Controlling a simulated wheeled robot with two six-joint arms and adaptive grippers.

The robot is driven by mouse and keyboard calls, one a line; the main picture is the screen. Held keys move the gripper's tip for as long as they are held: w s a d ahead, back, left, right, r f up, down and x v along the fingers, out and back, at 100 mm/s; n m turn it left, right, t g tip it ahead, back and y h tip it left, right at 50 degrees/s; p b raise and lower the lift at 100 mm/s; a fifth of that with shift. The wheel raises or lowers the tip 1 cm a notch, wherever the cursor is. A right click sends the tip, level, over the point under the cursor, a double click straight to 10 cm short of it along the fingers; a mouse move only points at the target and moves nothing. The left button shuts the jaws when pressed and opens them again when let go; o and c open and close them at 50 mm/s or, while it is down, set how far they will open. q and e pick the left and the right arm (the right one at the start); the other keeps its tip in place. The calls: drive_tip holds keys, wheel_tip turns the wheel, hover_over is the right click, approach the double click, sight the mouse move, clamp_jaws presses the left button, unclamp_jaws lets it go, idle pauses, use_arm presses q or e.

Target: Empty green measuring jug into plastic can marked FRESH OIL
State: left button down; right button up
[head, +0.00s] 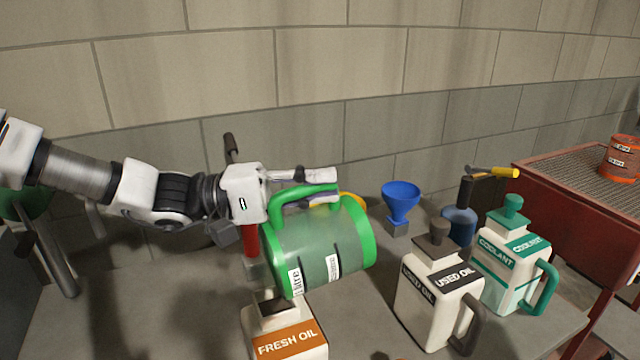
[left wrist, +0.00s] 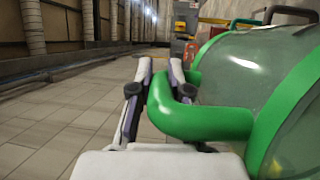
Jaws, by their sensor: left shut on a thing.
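The green measuring jug (head: 322,246) is clear-walled with green rims and a green handle. My left gripper (head: 325,186) is shut on the jug's handle, which also shows between the fingers in the left wrist view (left wrist: 200,122). The jug is tilted far over, almost on its side, with its lower left end above the FRESH OIL can (head: 286,341). That can is white with an orange label. Its mouth is partly hidden by the jug, and I cannot tell whether liquid is flowing. My right gripper is not in view.
A USED OIL can (head: 432,292) and a COOLANT can (head: 507,262) stand to the right. A blue funnel (head: 401,202) stands behind them, near a dark blue bottle (head: 460,222). A red cart (head: 580,215) carries an orange tin (head: 622,160). The bench's front left is clear.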

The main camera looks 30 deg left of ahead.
use_arm(q)
drive_tip(key=shift+s+a+r+m+h+p, duration=0.35)
drive_tip(key=shift+s+a+h+p, duration=0.15)
drive_tip(key=shift+s+a+h, duration=0.25)
idle(1.2)
drive_tip(key=shift+d, duration=0.1)
idle(1.0)
